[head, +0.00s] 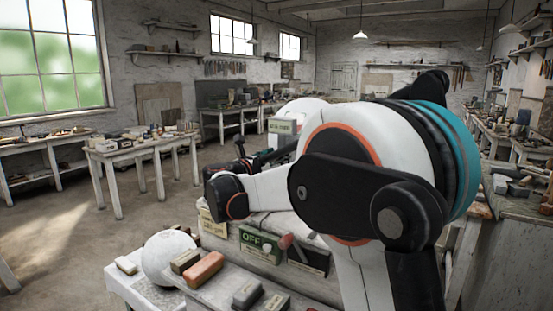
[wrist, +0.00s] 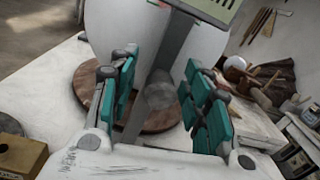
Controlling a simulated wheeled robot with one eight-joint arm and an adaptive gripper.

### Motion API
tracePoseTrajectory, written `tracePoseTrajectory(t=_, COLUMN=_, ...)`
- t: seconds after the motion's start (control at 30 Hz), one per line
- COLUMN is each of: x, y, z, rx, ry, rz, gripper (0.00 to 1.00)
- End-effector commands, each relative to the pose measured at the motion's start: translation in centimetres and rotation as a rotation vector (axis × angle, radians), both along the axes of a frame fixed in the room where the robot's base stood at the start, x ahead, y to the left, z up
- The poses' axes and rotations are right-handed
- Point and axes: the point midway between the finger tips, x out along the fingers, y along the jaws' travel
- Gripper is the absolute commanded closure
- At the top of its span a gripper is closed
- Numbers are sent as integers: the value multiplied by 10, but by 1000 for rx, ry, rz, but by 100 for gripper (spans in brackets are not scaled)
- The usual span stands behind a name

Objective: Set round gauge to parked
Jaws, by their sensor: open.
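My gripper (wrist: 160,60) is open in the wrist view, its teal fingers spread either side of a grey strip. The strip (wrist: 172,50) runs down from a plate with a pale green face (wrist: 212,7), cut by the top edge. A blurred round grey shape shows at its lower part. I cannot tell whether this is the round gauge, and no parked mark is readable. Behind stands a big white sphere (wrist: 103,28) on a round brown wooden base (wrist: 85,85). In the head view my gripper (head: 263,157) is small and partly hidden by my arm, near a green-labelled box (head: 284,127).
Nearer in the head view are a green OFF sign (head: 258,244), a dark panel (head: 308,258), another white sphere (head: 169,258) and several blocks. Wooden tools and a brush (wrist: 265,85) lie at right in the wrist view. Open floor (head: 60,235) lies at left.

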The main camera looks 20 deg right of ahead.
Motion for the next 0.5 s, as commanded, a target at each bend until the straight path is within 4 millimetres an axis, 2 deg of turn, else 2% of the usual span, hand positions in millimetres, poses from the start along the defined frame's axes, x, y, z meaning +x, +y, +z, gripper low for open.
tracePoseTrajectory(t=0.03, x=0, y=0, z=0, rx=0, ry=0, rz=0, gripper=56)
tracePoseTrajectory(t=0.07, x=0, y=0, z=0, rx=0, ry=0, rz=0, gripper=60)
tracePoseTrajectory(t=0.23, x=0, y=0, z=0, rx=0, ry=0, rz=0, gripper=99)
tracePoseTrajectory(t=0.5, x=-5, y=-3, z=0, rx=-1, ry=2, rz=-1, gripper=100)
